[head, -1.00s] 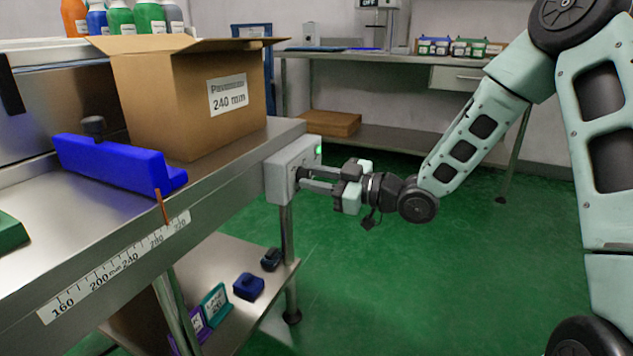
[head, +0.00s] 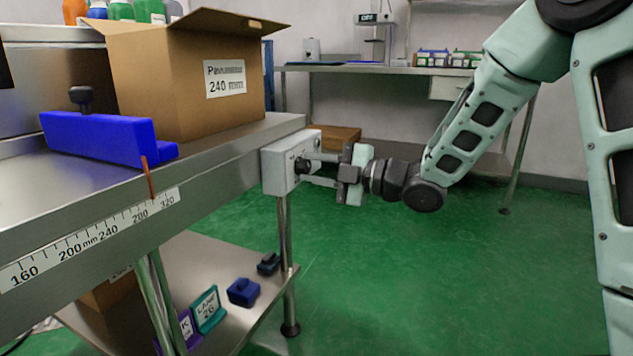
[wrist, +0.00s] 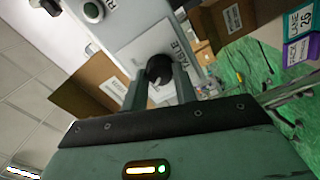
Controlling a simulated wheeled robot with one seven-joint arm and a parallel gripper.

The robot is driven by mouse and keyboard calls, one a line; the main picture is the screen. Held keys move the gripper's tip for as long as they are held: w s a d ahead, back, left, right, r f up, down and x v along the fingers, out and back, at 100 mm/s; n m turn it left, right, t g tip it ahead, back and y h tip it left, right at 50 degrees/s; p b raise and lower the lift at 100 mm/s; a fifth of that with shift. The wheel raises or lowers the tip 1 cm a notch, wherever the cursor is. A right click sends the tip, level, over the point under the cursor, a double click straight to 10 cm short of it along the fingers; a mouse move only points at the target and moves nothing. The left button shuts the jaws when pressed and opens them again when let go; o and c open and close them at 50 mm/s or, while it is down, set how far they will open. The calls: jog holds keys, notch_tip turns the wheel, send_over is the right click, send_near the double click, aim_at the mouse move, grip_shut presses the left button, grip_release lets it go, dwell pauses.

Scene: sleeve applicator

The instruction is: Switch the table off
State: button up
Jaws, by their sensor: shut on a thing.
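The grey control box (head: 277,172) is fixed at the end of the steel table (head: 225,160). Its black rotary knob (head: 301,166) faces my gripper (head: 308,169). In the wrist view, the knob (wrist: 160,69) sits on the pale panel (wrist: 135,52) beside lettering reading "TABLE". My gripper (wrist: 162,88) is shut on the knob, one finger on each side. A dark green round lamp or button (wrist: 92,12) shows on the box in the wrist view. No green glow shows on the box in the head view. The knob's pointer is not clear.
An open cardboard box (head: 165,95) marked 240 mm and a blue guide block (head: 100,138) stand on the table. A lower shelf (head: 225,265) holds small blue blocks and labelled plates. A second bench (head: 345,68) stands behind. The green floor on the right is clear.

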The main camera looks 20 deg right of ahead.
jog(key=shift+f+n+b, duration=0.15)
jog(key=shift+n+b, duration=0.9)
jog(key=shift+n, duration=0.25)
jog(key=o, duration=1)
jog(key=shift+c, duration=0.2)
jog(key=shift+d, duration=0.1)
jog(key=p+v, duration=0.6)
jog(key=v, duration=1.1)
jog(key=shift+s, duration=0.2)
jog(key=shift+d, duration=0.1)
